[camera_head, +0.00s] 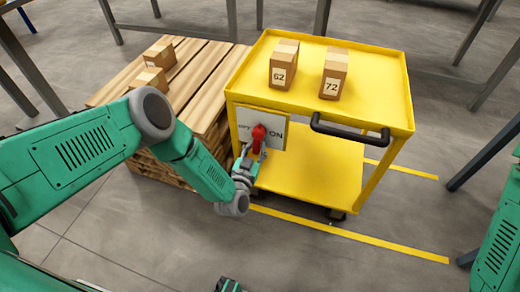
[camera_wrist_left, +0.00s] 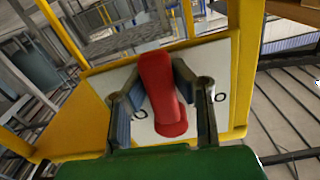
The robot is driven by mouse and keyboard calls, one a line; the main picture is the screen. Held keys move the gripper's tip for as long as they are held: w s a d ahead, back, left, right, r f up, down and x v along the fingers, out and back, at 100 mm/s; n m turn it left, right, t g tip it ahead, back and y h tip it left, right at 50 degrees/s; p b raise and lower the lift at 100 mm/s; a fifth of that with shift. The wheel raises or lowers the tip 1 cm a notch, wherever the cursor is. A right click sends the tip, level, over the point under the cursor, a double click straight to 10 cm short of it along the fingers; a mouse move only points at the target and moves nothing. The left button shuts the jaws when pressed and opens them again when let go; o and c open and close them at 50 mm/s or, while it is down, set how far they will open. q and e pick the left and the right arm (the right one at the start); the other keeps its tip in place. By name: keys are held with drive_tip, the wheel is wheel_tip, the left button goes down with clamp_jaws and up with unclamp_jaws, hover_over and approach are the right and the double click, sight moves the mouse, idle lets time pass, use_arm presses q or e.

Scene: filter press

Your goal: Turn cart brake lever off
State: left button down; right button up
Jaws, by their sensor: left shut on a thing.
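The yellow cart (camera_head: 385,95) stands in front of me. On its side is a white plate (camera_head: 272,124) marked "ON" at the right, with a partly covered label at the left. The red brake lever (camera_head: 258,136) stands roughly upright between the two labels. My left gripper (camera_head: 251,155) is at the plate, shut on the lever. In the left wrist view the red lever (camera_wrist_left: 157,85) sits between the two fingers, leaning a little, with the white plate (camera_wrist_left: 196,76) behind.
Two boxes marked 62 (camera_head: 283,66) and 72 (camera_head: 334,75) stand on the cart top. A black handle (camera_head: 350,132) sticks out at its front right. A wooden pallet (camera_head: 200,85) with small boxes lies close on the left. Open floor with yellow lines (camera_head: 345,234) is in front.

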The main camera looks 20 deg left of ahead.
sight(249, 136)
use_arm(q)
drive_tip(key=shift+a+r+m+p, duration=0.3)
drive_tip(key=shift+a+m+p, duration=0.25)
drive_tip(key=shift+m, duration=0.8)
drive_tip(key=shift+a+r+m+p, duration=0.35)
drive_tip(key=shift+a+m, duration=0.25)
drive_tip(key=shift+m, duration=0.7)
drive_tip(key=shift+a+r+m+p, duration=0.25)
drive_tip(key=shift+a+m+p, duration=0.3)
drive_tip(key=shift+m, duration=0.8)
drive_tip(key=c, duration=1.3)
unclamp_jaws()
drive_tip(key=shift+s, duration=0.1)
drive_tip(key=shift+s, duration=0.2)
drive_tip(key=s, duration=1.1)
drive_tip(key=shift+s+a, duration=0.2)
drive_tip(key=shift+s, duration=0.05)
